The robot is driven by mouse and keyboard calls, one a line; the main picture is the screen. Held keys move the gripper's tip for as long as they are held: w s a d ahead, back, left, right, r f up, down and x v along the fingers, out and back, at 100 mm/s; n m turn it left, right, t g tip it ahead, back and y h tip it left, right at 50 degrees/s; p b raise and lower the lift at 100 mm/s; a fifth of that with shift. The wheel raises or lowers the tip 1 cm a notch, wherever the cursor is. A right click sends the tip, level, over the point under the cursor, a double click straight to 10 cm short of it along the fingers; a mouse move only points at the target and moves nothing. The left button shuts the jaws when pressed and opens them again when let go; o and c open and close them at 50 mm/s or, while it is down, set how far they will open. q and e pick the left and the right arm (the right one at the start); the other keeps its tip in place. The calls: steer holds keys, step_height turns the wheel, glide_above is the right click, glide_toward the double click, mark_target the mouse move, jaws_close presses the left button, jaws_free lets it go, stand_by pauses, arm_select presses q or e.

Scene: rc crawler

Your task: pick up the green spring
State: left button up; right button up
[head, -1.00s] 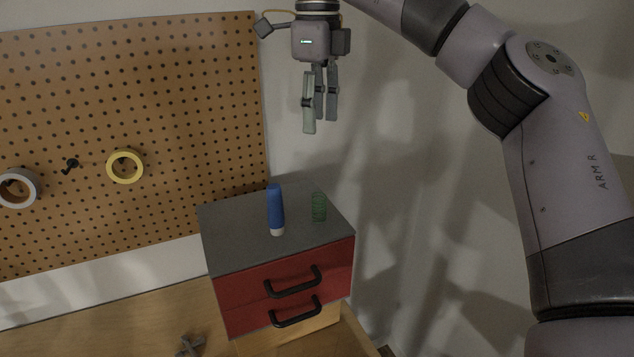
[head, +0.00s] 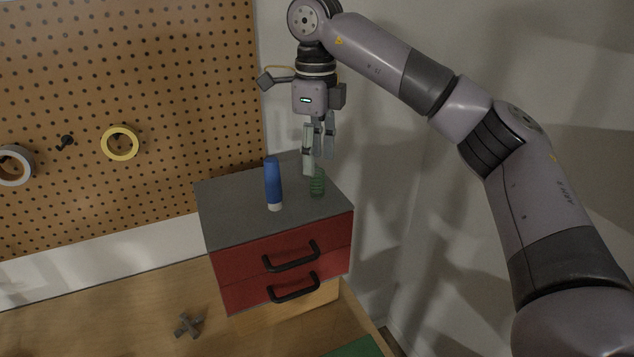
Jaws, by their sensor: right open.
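The green spring (head: 317,186) stands upright on the grey top of the red drawer unit, near its right side. My right gripper (head: 318,165) points down above the spring, its fingers open and empty. The lower fingertip reaches in front of the spring's upper part in the head view; I cannot tell whether they touch. My left gripper is not in view.
A blue tube with a white cap (head: 273,184) stands just left of the spring. The drawer unit (head: 235,222) has black handles. A pegboard (head: 190,80) holding tape rolls (head: 120,143) is behind. A grey cross-shaped part (head: 188,326) lies on the wooden bench.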

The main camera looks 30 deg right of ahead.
mark_target(318, 169)
steer(key=f, duration=0.2)
steer(key=f+p, duration=0.1)
steer(key=f, duration=0.1)
steer(key=shift+s+d+f, duration=0.15)
steer(key=shift+s, duration=0.05)
steer(key=c, duration=0.9)
